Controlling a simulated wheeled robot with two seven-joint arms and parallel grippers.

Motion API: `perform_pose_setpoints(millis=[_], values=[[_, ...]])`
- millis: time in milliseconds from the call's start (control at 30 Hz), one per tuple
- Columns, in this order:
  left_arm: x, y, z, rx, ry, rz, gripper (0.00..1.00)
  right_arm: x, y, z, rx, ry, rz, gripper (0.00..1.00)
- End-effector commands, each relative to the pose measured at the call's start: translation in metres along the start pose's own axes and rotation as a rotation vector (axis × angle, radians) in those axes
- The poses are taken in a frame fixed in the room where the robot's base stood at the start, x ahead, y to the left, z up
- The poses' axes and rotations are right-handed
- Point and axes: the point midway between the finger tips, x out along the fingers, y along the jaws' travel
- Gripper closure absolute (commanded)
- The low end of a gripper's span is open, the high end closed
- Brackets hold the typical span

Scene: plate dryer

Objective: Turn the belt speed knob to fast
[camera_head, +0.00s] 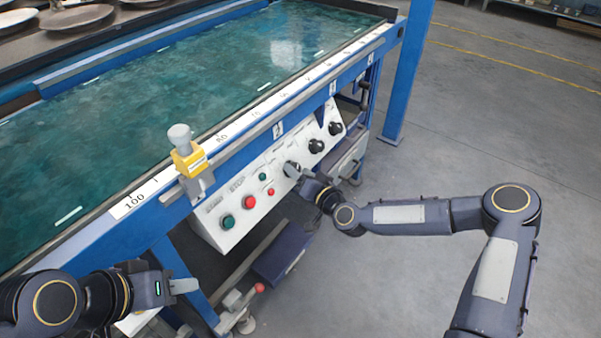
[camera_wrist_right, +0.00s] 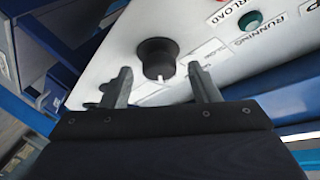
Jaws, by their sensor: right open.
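A black round knob (camera_wrist_right: 157,55) with a white pointer mark sits on the white sloped control panel (camera_wrist_right: 110,50). In the right wrist view its mark points down toward my gripper. In the head view it is the knob (camera_head: 291,168) closest to the coloured buttons. I cannot read its label. My right gripper (camera_wrist_right: 160,76) is open, with one finger on each side of the knob's near edge; contact is not clear. My right gripper also shows at the panel in the head view (camera_head: 300,175). My left gripper (camera_head: 184,286) is low at the left, away from the panel.
Two more black knobs (camera_head: 316,146) (camera_head: 335,128) sit further right on the panel. Green (camera_head: 228,222) and red (camera_head: 249,202) buttons and small lamps are to the left. A yellow clamp (camera_head: 189,162) is on the blue dryer rail. Open floor lies at right.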

Motion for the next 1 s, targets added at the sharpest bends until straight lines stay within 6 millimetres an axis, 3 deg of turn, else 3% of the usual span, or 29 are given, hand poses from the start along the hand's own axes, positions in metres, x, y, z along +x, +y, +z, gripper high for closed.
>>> perform_pose_setpoints(millis=[500, 1000], values=[[-0.009, 0.004, -0.005, 0.0, 0.0, 0.0, 0.64, -0.072, 0.0, 0.0, -0.001, -0.001, 0.001, 0.45], [-0.009, 0.004, -0.005, 0.0, 0.0, 0.0, 0.64, -0.077, 0.0, 0.0, 0.0, -0.001, 0.0, 0.45]])
